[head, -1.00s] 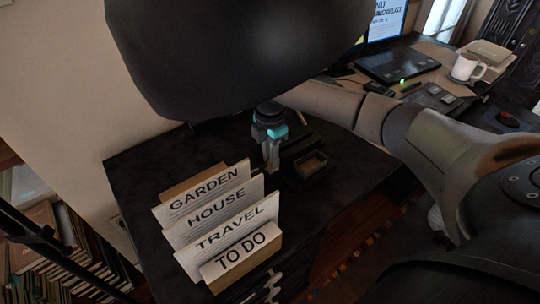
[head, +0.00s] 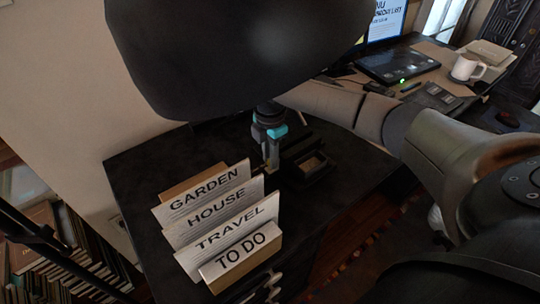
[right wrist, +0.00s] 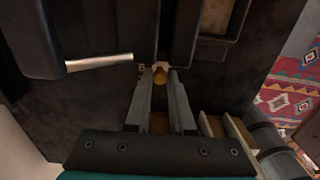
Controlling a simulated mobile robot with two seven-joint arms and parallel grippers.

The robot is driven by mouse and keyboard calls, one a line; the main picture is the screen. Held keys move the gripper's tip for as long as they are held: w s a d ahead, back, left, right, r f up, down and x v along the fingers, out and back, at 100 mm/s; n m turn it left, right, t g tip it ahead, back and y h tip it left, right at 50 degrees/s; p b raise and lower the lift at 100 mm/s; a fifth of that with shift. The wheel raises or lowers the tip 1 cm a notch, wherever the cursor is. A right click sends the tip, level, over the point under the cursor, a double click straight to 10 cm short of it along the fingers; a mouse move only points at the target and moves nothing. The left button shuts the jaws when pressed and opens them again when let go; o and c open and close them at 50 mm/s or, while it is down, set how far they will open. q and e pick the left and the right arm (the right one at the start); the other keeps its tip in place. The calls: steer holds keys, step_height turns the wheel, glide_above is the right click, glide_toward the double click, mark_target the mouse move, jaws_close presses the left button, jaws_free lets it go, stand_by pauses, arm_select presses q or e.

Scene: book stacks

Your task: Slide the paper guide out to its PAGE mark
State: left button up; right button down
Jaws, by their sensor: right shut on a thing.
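My right gripper (head: 271,160) points down at the dark desk top, just behind the row of cards. In the right wrist view its two fingers (right wrist: 161,80) are shut on a small brass-coloured knob (right wrist: 161,75) at the edge of a dark fixture. I take the knob to be part of the paper guide; the guide's outline blends into the dark fixture. In the head view a dark fixture with a small open tray (head: 312,163) sits right beside the fingers. No PAGE mark is readable. My left gripper is not in view.
Upright cards marked GARDEN (head: 204,188), HOUSE, TRAVEL and TO DO (head: 243,251) stand close in front of the gripper. The desk top left of the gripper is bare.

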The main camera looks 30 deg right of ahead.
steer(key=a+p, duration=0.1)
steer(key=a, duration=0.1)
steer(key=a+p, duration=0.1)
steer(key=p, duration=0.1)
steer(key=shift+s+a+r, duration=0.15)
steer(key=shift+s+a, duration=0.05)
steer(key=shift+a, duration=0.65)
steer(key=c, duration=0.8)
jaws_free()
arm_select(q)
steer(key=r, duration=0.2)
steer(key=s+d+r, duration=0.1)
arm_select(e)
steer(key=shift+o, duration=0.2)
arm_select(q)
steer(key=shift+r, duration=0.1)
